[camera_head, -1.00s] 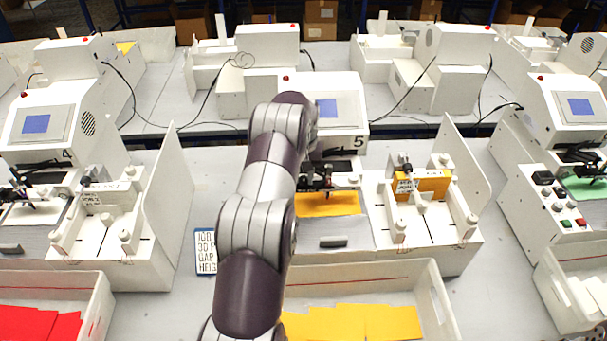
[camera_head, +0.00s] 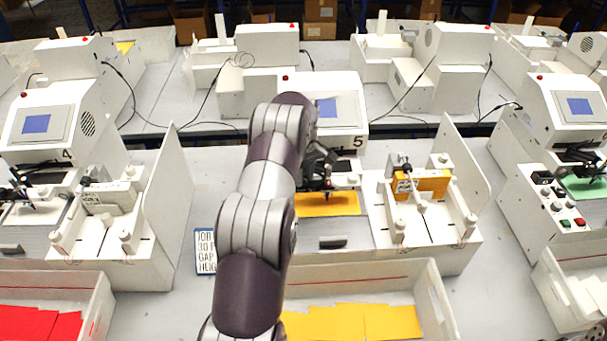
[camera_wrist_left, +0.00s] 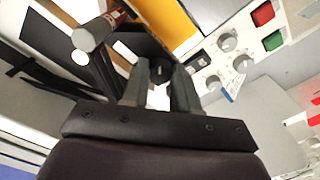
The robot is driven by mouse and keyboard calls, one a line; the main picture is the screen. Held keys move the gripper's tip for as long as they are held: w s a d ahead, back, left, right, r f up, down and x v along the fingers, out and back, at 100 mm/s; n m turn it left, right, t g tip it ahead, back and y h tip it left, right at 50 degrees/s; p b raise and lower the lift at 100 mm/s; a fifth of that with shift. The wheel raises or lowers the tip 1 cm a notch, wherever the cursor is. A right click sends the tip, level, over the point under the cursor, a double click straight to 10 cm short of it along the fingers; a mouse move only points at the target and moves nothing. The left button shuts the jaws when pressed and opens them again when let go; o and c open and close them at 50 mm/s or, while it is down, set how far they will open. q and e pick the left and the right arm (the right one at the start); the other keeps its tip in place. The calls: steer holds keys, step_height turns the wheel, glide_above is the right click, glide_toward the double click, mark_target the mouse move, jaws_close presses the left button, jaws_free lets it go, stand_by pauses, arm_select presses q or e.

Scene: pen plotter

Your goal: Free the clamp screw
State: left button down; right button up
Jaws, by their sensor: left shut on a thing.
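Plotter 5 (camera_head: 345,105) stands in the middle, with a yellow sheet (camera_head: 328,204) on its bed. The dark pen carriage hangs over the sheet. My left gripper (camera_head: 325,165) is at the carriage, partly behind my own arm. In the left wrist view, my left gripper (camera_wrist_left: 160,82) is shut on a small dark knob (camera_wrist_left: 160,68), which seems to be the clamp screw. The screw's thread is hidden. My right gripper is out of view.
A panel with grey knobs and red and green buttons (camera_wrist_left: 268,14) lies right of the fingers. A white tray (camera_head: 437,292) with yellow sheets is in front. A job card (camera_head: 205,252) lies left of my arm. A fixture with a yellow block (camera_head: 432,184) stands right.

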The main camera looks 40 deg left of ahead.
arm_select(q)
steer(key=shift+w+r+n, duration=0.1)
steer(key=shift+n, duration=0.3)
steer(key=c, duration=0.9)
jaws_free()
steer(key=shift+o, duration=0.2)
step_height(320, 180, up, 13)
steer(key=p, duration=1.1)
steer(key=shift+f, duration=0.2)
